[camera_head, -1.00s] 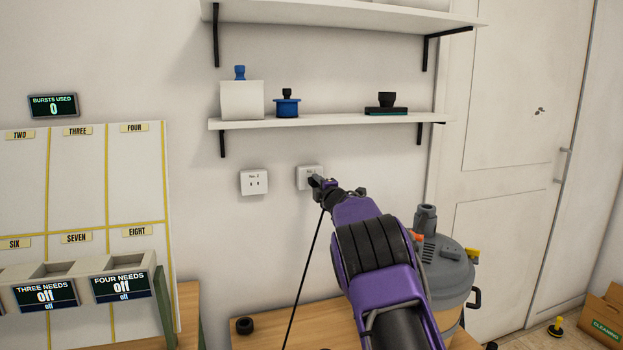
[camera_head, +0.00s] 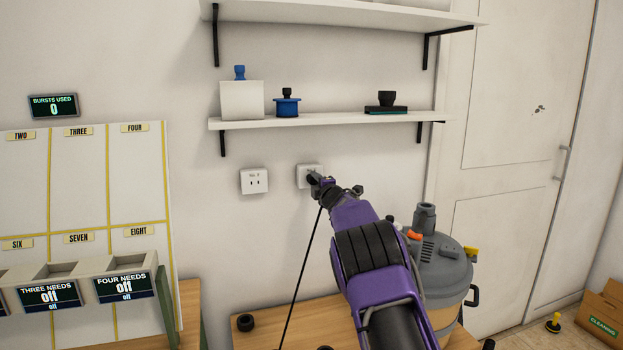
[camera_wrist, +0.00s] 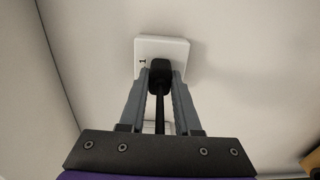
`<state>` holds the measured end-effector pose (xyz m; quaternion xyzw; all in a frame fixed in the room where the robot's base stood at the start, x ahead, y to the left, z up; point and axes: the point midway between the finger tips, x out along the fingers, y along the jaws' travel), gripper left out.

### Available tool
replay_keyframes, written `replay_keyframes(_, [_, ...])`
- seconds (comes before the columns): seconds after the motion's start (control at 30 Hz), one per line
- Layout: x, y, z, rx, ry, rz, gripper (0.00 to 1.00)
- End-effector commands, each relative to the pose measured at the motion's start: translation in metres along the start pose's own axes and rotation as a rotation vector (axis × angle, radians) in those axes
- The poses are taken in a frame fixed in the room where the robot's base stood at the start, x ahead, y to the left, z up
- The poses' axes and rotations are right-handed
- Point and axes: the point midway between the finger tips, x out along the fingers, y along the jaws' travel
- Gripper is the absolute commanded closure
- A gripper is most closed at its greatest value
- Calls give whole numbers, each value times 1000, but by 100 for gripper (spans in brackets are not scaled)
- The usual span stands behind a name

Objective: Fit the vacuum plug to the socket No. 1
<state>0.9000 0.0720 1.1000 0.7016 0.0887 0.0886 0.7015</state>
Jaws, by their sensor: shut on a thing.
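My gripper (camera_wrist: 160,92) is shut on the black vacuum plug (camera_wrist: 159,73), with its cord running back between the fingers. In the wrist view the plug lies in front of the white socket No. 1 (camera_wrist: 172,47), marked "1", and covers its lower middle. I cannot tell whether the plug is seated or just touching the face. In the head view my gripper (camera_head: 316,181) covers part of socket No. 1 (camera_head: 304,169). The cord (camera_head: 302,270) hangs down from it. The grey vacuum (camera_head: 440,262) stands to the right of my arm.
A second socket (camera_head: 254,181) is on the wall to the left. A shelf (camera_head: 330,121) above holds blue and black fittings. A wooden bench (camera_head: 270,340) lies below, with a black ring (camera_head: 245,322) on it. The wall around the sockets is clear.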

Motion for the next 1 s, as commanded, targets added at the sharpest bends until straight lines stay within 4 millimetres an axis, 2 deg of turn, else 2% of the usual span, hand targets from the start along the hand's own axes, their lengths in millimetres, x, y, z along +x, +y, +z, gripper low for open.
replay_keyframes(0.37, [1, 1, 0, 0, 0, 1, 100])
replay_keyframes(0.4, [1, 0, 0, 0, 0, 1, 61])
replay_keyframes(0.57, [1, 0, 0, 0, 0, 1, 33])
replay_keyframes(1.0, [-4, 0, -1, 0, 1, 0, 33])
